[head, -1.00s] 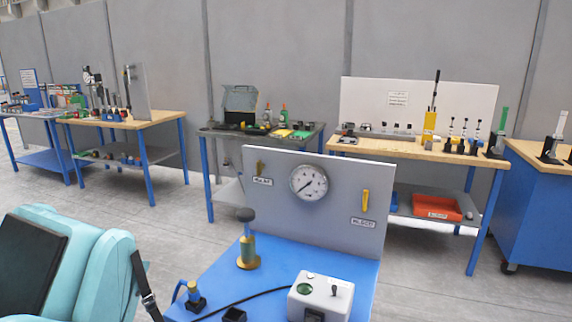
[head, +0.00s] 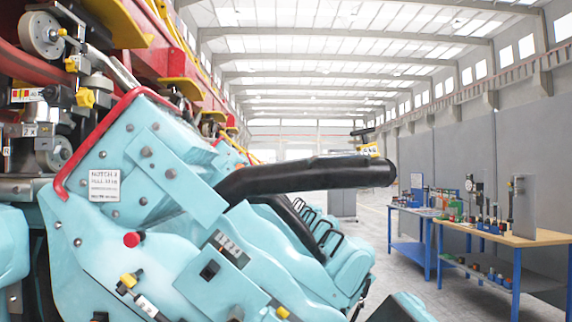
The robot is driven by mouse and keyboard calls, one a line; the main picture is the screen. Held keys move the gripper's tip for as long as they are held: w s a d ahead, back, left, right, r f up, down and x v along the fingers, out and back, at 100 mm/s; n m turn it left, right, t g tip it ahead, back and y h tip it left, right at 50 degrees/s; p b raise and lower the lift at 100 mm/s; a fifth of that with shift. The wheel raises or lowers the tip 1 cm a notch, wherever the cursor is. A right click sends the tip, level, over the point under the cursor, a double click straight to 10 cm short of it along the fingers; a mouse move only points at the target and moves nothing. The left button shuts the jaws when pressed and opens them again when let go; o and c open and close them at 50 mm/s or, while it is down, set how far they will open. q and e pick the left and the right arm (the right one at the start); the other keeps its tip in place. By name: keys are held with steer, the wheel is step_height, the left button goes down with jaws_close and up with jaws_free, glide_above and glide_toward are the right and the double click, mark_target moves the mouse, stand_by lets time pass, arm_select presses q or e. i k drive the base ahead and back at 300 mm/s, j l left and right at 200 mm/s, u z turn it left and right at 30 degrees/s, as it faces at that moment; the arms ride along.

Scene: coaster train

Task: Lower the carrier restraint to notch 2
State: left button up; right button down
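In the head view, a light-blue coaster carrier (head: 180,265) fills the left and middle. A thick black padded bar (head: 300,177), which looks like its restraint, sticks out to the right, nearly level. A white label (head: 104,186) beside its pivot housing reads roughly "NOTCH 3" with smaller text I cannot read surely. A red knob (head: 131,239) sits on the carrier's side below the label. A red curved bar (head: 95,130) runs along the housing's upper left edge. Neither of my grippers is in view.
A red frame with wheels (head: 40,35) stands over the carrier at the upper left. More light-blue seats (head: 340,262) run back behind the bar. Workbenches (head: 505,238) with tools stand at the right. Grey floor (head: 385,248) shows between the seats and the benches.

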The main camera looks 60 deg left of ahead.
mark_target(323, 172)
steer(key=j+u, duration=0.1)
steer(key=u, duration=1.3)
